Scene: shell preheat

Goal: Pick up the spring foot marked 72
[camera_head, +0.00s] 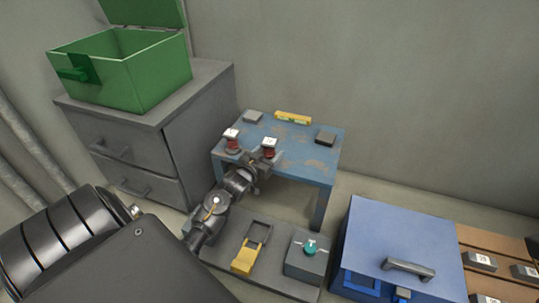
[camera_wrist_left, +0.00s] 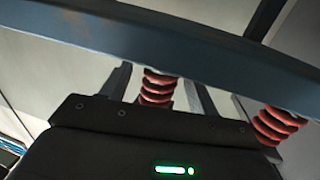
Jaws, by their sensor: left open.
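Two spring feet with red coils and white-labelled tops stand on the blue table, one on the left (camera_head: 232,140) and one on the right (camera_head: 269,149). Their numbers are too small to read, so I cannot tell which is marked 72. My left gripper (camera_head: 262,163) is open at the table's front edge, close to the right spring foot. In the left wrist view, one red spring (camera_wrist_left: 157,88) shows between the fingers of my left gripper (camera_wrist_left: 163,90), and another red spring (camera_wrist_left: 275,126) is off to the right. Contact is not clear. My right gripper is not in view.
The blue table (camera_head: 309,142) also bears a yellow level (camera_head: 293,118) and two grey blocks (camera_head: 253,117) (camera_head: 325,138). A grey cabinet (camera_head: 180,125) with an open green box (camera_head: 140,75) stands left. A blue lidded box (camera_head: 400,240) is at lower right.

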